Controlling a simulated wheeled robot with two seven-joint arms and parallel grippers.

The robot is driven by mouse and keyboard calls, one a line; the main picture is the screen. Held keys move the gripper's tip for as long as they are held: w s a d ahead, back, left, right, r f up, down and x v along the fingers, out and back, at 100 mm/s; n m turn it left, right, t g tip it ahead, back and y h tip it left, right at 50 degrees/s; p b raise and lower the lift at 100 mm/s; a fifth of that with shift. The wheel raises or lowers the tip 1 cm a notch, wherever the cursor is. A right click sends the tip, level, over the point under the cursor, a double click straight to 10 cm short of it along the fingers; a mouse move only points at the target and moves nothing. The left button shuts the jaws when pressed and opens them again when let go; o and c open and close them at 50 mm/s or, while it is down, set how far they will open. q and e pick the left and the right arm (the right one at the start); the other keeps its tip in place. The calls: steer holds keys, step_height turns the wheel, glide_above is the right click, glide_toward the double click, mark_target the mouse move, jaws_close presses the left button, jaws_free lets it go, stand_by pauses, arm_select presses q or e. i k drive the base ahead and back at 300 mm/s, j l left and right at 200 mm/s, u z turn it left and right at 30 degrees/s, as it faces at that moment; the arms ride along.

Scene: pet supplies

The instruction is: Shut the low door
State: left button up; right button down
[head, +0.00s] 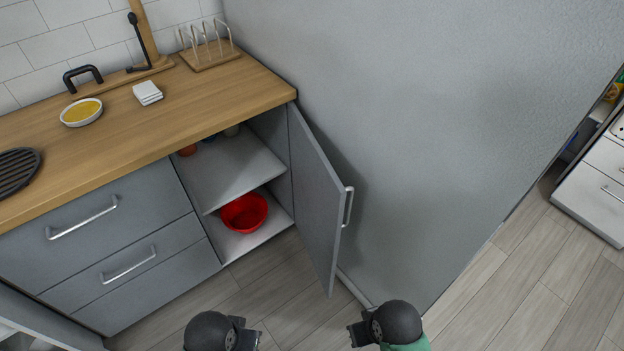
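The low door (316,200) is a grey cabinet door under the wooden counter, and it stands wide open. It is hinged on the cabinet's right side, beside the grey wall. Its silver bar handle (347,207) is near the upper part of its free edge. The open cabinet shows a shelf (228,178) and a red bowl (244,212) below it. My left gripper (246,336) is at the bottom edge, left of the door and apart from it. My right gripper (358,335) is below the door's lower corner, apart from the handle. The fingers of both are too small to read.
Grey drawers (110,235) with bar handles are left of the open cabinet. Another grey panel (40,318) sticks out at the lower left. The tall grey wall (430,130) closes off the right. Floor (285,285) is free in front of the cabinet.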

mark_target(320, 195)
steer(key=l+u, duration=0.15)
steer(key=l, duration=0.3)
steer(key=k+l+u, duration=0.15)
steer(key=l, duration=0.25)
steer(key=l+u, duration=0.2)
steer(key=l, duration=0.25)
steer(key=k+l+u, duration=0.15)
steer(key=l, duration=0.25)
steer(key=k+l+u, duration=0.15)
steer(key=l, duration=0.25)
steer(key=k+l+u, duration=0.15)
steer(key=l, duration=0.25)
steer(key=k+l+u, duration=0.2)
steer(key=l, duration=0.15)
steer(key=i, duration=0.05)
